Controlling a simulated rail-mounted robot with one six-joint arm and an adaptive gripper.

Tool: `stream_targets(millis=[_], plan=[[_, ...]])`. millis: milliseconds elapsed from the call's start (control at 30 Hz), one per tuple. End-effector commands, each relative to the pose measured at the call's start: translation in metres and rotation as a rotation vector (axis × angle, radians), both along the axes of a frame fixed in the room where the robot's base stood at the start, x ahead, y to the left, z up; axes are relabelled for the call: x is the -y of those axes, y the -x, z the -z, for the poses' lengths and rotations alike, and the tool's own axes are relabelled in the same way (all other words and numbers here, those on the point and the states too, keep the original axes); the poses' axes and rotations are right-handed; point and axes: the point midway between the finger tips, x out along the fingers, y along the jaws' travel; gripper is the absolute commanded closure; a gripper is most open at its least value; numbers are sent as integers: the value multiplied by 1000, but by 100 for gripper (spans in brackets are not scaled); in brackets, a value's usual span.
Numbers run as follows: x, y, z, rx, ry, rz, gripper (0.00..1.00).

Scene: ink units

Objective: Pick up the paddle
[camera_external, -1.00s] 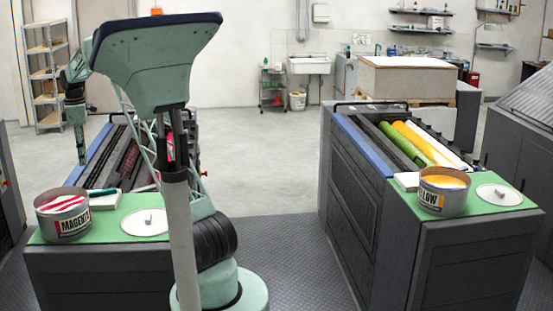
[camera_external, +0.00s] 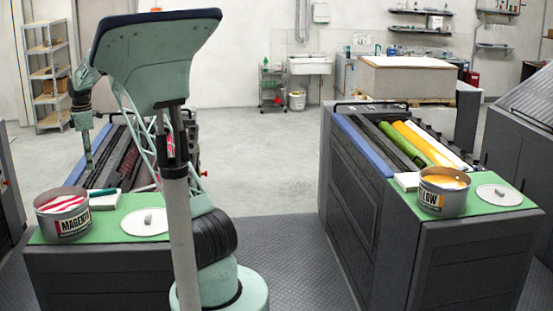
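A small tool with a dark teal handle (camera_external: 103,192) lies across a white pad (camera_external: 106,202) on the green top of the left press unit; it looks like the paddle. The MAGENTA can (camera_external: 63,226) stands open to its left, with red ink and white showing inside. My gripper (camera_external: 88,166) points down over the left unit's rollers, above and slightly left of the tool in the picture, and appears apart from it. It shows narrow and small, so whether its fingers are open or shut is unclear.
A round white lid (camera_external: 146,222) lies right of the pad. The left unit's rollers (camera_external: 125,155) lie behind it. Across a floor gap (camera_external: 282,250), the right unit carries a YELLOW can (camera_external: 443,194), another lid (camera_external: 499,198) and a white pad (camera_external: 407,181).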

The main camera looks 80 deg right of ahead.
Motion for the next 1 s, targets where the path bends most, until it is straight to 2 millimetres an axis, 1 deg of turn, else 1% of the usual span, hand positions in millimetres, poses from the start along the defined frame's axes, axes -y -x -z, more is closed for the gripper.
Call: stream_targets(millis=[167,600,700,833,1000], plan=[[0,0,13,-2,-1,0,70],[0,0,68,-2,-1,0,70],[0,0,77,-1,-1,0,70],[0,0,83,-1,-1,0,70],[0,0,84,0,0,0,70]])
